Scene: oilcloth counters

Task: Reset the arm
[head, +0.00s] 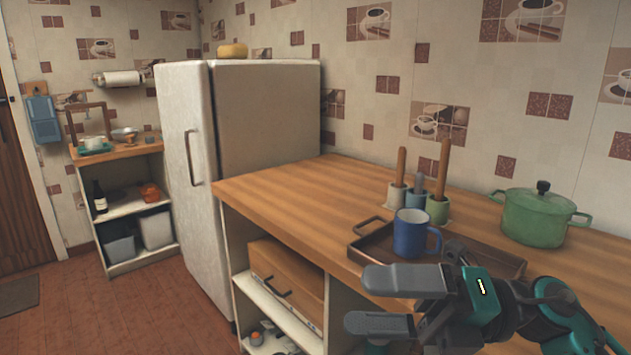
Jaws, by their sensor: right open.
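My right gripper (372,302) shows at the lower right, with its arm coming in from the right edge. Its two grey fingers are apart, with nothing seen between them. It is in front of the wooden counter (295,190) and overlaps the near edge of a brown tray (482,258) in the picture. A blue mug (410,234) stands on the tray, just behind the gripper, and looks apart from it. My left gripper does not show.
A green lidded pot (538,217) stands at the counter's right. Several wooden-handled tools in small holders, one a green holder (437,209), stand behind the tray. A white fridge (262,130) adjoins the counter. The counter's left part is clear. A shelf (127,205) stands far left.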

